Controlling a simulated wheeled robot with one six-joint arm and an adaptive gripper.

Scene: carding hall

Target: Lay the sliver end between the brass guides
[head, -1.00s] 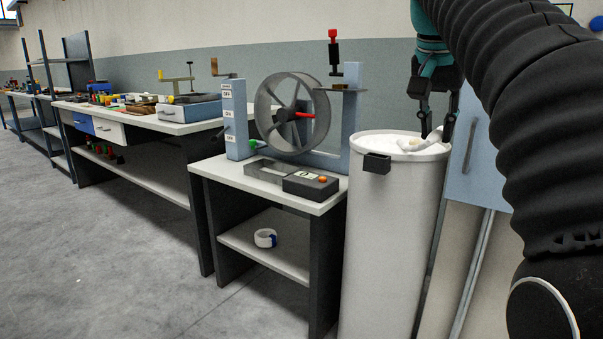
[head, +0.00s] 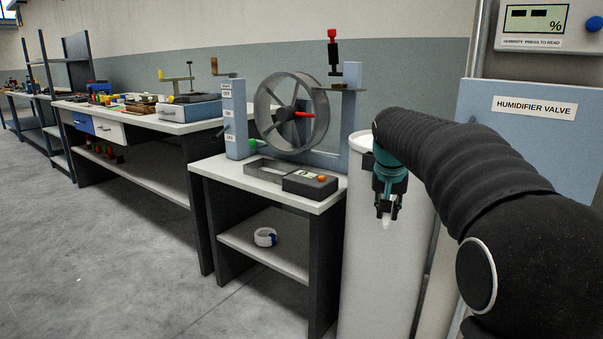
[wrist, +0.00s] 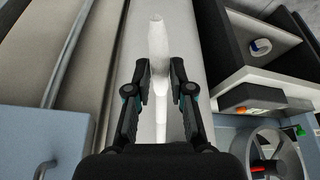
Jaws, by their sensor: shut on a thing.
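My gripper (head: 386,212) is shut on the white sliver end (head: 386,224) and holds it in front of the tall white can (head: 362,270). In the wrist view the sliver (wrist: 158,45) passes between the fingertips (wrist: 160,78) and sticks out beyond them. The arm hides part of the can's top. A small brass-coloured piece (head: 340,89) sits at the top of the blue stand, right of the spoked wheel (head: 291,112); I cannot tell whether it is the brass guides.
The wheel stands on a small table (head: 262,188) with a dark box (head: 310,184) at its front. A white roll (head: 265,237) lies on the lower shelf. A blue humidifier valve cabinet (head: 530,150) is at the right. The floor (head: 110,260) at the left is clear.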

